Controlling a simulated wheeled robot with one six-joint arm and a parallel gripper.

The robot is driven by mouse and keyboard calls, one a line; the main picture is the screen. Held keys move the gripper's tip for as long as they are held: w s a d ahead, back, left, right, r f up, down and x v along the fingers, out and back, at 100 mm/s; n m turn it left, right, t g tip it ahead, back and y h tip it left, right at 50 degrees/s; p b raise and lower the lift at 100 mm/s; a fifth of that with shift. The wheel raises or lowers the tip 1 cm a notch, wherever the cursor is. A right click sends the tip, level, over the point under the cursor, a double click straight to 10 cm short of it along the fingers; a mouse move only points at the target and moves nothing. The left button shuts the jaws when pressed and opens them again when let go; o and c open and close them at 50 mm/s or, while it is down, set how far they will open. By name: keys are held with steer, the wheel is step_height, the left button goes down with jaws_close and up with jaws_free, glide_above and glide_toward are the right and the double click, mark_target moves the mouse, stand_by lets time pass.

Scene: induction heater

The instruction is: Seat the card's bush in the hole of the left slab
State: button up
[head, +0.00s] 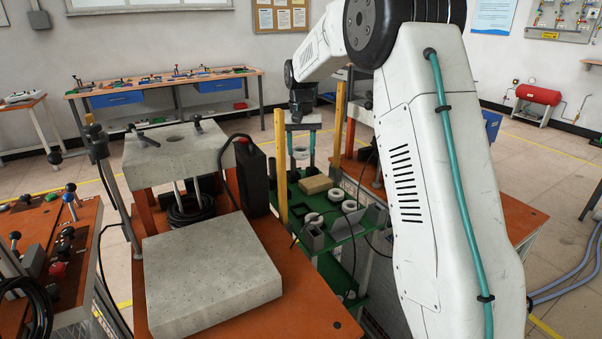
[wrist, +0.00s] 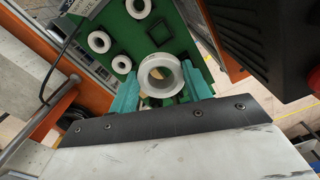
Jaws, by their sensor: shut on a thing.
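A white ring-shaped bush (wrist: 161,76) sits between the teal fingers of my gripper (wrist: 160,90) in the wrist view. My gripper (head: 301,150) is shut on it and holds it above the green shelf in the head view, where the bush (head: 301,154) looks small. The left slab (head: 160,161) is a raised grey concrete block with a dark round hole (head: 175,139) in its top. The hole looks empty. My gripper is right of this slab and farther back.
Loose white bushes (head: 312,219) and a tan block (head: 315,184) lie on the green shelf (head: 347,228). A lower slab (head: 208,265) lies in front. Clamp handles top the left slab.

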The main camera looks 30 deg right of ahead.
step_height(320, 180, up, 15)
steer(key=shift+r, duration=0.15)
stand_by(0.7)
